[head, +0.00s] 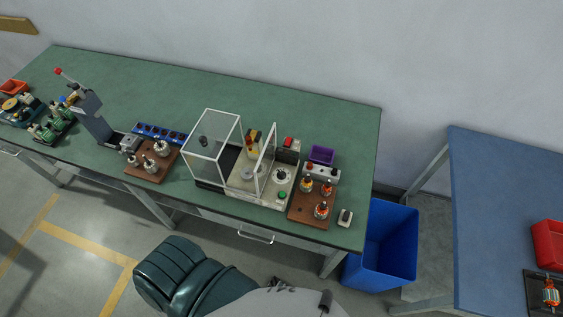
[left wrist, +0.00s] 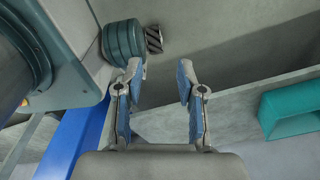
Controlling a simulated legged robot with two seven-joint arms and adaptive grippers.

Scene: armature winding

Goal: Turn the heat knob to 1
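A bench machine with a clear framed guard (head: 217,135) stands on the green bench. My left gripper (left wrist: 160,68) is open and empty in the left wrist view, away from the machine. Neither gripper shows in the head view.
The green bench (head: 300,100) also holds a purple bin (head: 321,154), wooden boards with armatures (head: 152,165) (head: 313,205) and a lever press (head: 92,118). A blue bin (head: 385,245) stands on the floor at its right end. A blue table (head: 505,200) is farther right.

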